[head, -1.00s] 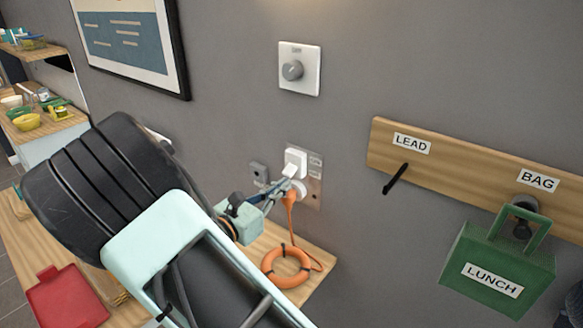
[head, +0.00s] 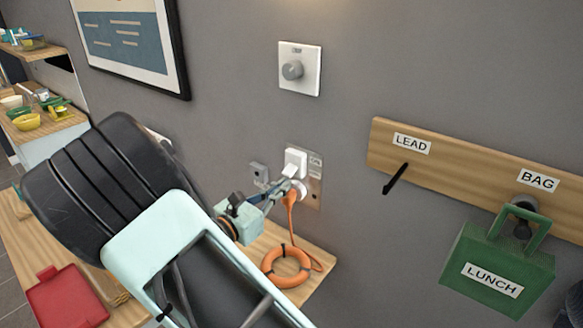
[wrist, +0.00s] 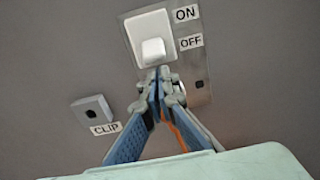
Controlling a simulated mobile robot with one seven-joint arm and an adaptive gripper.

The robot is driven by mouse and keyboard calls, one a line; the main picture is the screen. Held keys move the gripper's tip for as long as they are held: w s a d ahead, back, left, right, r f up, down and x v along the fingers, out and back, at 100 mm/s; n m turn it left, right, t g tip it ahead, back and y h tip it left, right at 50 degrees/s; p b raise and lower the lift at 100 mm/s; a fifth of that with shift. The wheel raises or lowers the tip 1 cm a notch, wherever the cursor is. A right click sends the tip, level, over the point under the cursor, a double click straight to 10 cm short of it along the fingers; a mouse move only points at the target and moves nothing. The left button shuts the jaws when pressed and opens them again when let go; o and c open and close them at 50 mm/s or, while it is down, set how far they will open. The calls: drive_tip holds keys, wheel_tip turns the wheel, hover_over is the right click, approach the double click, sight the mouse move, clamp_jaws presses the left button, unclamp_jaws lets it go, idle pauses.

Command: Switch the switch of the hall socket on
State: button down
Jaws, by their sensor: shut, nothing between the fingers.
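The hall socket is a metal plate (head: 315,190) on the grey wall. Its white switch (wrist: 146,30) has a lever that sticks out at the lower part, beside the OFF label (wrist: 191,42) and below the ON label (wrist: 186,14). The switch also shows in the head view (head: 296,157). My gripper (wrist: 160,76) is shut and empty, its tips just under the lever; I cannot tell whether they touch it. In the head view my gripper (head: 287,184) hides part of the plate. The fingers hide much of the lower socket in the wrist view.
An orange cord (head: 290,208) hangs from the socket to an orange ring (head: 286,267) on the wooden shelf. A small grey clip (wrist: 92,111) is left of the plate. A dial (head: 299,70) is above. A peg rail (head: 460,170) with a green lunch bag (head: 495,262) is right.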

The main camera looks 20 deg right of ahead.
drive_tip(key=shift+r+p, duration=0.35)
drive_tip(key=shift+r, duration=0.1)
idle(0.4)
drive_tip(key=shift+s+a+r+p, duration=0.15)
drive_tip(key=shift+r+p, duration=0.4)
drive_tip(key=shift+s+a+r+p, duration=0.1)
drive_tip(key=shift+a+r+p, duration=0.05)
drive_tip(key=shift+r+p, duration=0.4)
idle(0.7)
drive_tip(key=shift+f, duration=0.45)
drive_tip(key=shift+a, duration=0.1)
idle(0.4)
drive_tip(key=p, duration=0.1)
approach(286, 174)
drive_tip(key=shift+s+a+f, duration=0.4)
drive_tip(key=shift+a, duration=0.25)
drive_tip(key=shift+d, duration=0.1)
